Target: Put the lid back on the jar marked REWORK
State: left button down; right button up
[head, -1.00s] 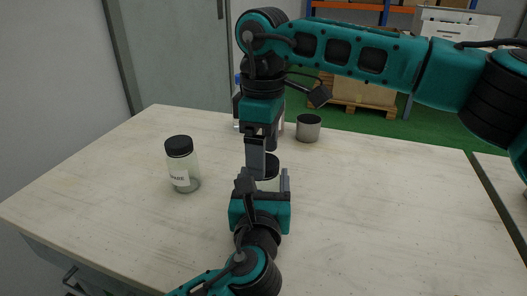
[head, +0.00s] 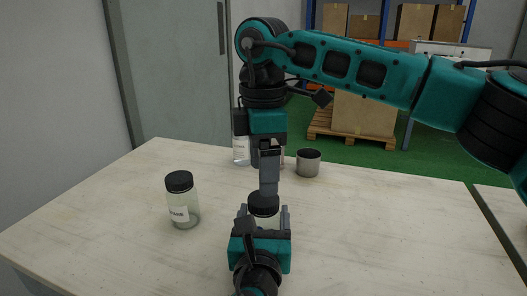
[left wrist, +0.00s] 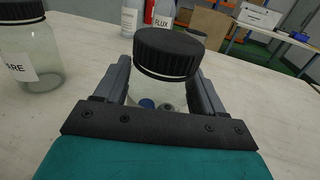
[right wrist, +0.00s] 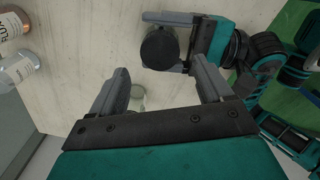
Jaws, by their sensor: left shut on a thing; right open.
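My left gripper (head: 263,228) is shut on a clear glass jar (head: 263,222) and holds it upright near the table's front. A black ribbed lid (left wrist: 168,52) sits at the jar's mouth; I cannot tell if it is fully seated. Small blue and grey pieces show inside the jar in the left wrist view. The jar's label is hidden. My right gripper (head: 268,190) points down just above the lid, open and empty. In the right wrist view the lid (right wrist: 160,47) lies beyond the right gripper's open fingertips (right wrist: 160,82), outside them.
A second lidded jar (head: 182,203), its label ending "ARE", stands to the left. A metal cup (head: 308,163) and bottles (head: 241,150), one marked FLUX (left wrist: 163,14), stand at the back. The table's right side (head: 390,230) is clear. A pale thing (right wrist: 137,97) is partly hidden between the right fingers.

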jog(key=n, duration=0.4)
jog(key=shift+r, duration=0.15)
jog(key=n, duration=0.5)
jog(key=shift+r+n, duration=0.25)
jog(key=shift+n, duration=0.05)
jog(key=n, duration=0.3)
jog(key=shift+r+n, duration=0.15)
jog(key=shift+n, duration=0.25)
jog(key=n, duration=0.3)
jog(key=shift+r+n, duration=0.15)
jog(key=shift+n, duration=0.25)
jog(key=n, duration=0.3)
jog(key=shift+r+n, duration=0.15)
jog(key=shift+n, duration=0.15)
jog(key=n, duration=0.5)
jog(key=shift+r+n, duration=0.2)
jog(key=shift+n, duration=0.1)
jog(key=n, duration=0.3)
jog(key=shift+r+n, duration=0.15)
jog(key=shift+n, duration=0.15)
jog(key=n, duration=0.4)
jog(key=shift+r+n, duration=0.2)
jog(key=shift+n, duration=0.2)
